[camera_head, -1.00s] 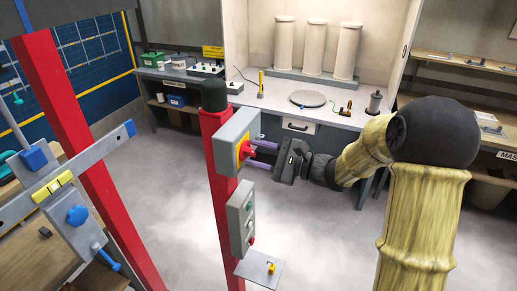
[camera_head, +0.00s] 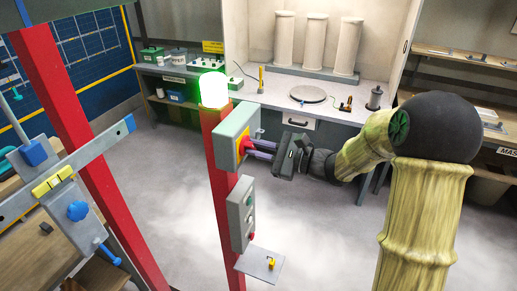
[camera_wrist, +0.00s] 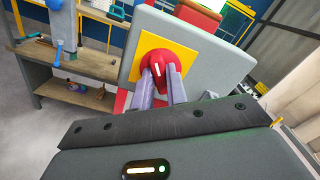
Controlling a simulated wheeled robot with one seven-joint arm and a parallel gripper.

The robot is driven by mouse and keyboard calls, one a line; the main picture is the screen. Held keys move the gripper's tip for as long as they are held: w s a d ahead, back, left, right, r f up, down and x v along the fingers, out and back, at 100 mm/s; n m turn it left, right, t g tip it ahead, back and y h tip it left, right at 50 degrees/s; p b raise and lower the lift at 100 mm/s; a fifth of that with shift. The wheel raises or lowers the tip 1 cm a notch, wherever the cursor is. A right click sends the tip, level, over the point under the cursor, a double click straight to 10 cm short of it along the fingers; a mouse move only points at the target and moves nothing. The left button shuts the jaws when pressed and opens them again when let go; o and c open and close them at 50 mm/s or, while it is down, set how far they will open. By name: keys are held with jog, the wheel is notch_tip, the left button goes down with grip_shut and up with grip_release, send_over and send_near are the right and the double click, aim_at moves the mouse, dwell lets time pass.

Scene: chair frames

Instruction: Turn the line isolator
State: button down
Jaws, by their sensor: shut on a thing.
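The line isolator is a grey box (camera_head: 226,128) with a yellow plate and a red knob (camera_wrist: 157,62), mounted on a red post (camera_head: 222,180). It also shows large in the wrist view, where the knob's white mark stands near upright, tilted a little. My gripper (camera_head: 250,147) reaches the box from the right, its two purple-grey fingers shut on the red knob's handle; it also shows in the wrist view (camera_wrist: 162,80). The lamp (camera_head: 213,90) on top of the post glows bright green. In the head view my gripper partly hides the knob.
Below the isolator, a grey control box (camera_head: 241,213) and a small shelf with a yellow padlock-like item (camera_head: 271,264) are on the same post. A second red post (camera_head: 85,150) stands at left. A workbench (camera_head: 270,95) is behind; open floor lies between.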

jog(key=m, duration=0.3)
jog(key=shift+w+m+p, duration=0.1)
jog(key=shift+m+p, duration=0.85)
jog(key=shift+m, duration=0.95)
jog(key=c, duration=1.4)
grip_release()
jog(key=shift+d, duration=0.1)
jog(key=b+v, duration=0.6)
jog(key=v, duration=1.1)
jog(key=shift+d, duration=0.15)
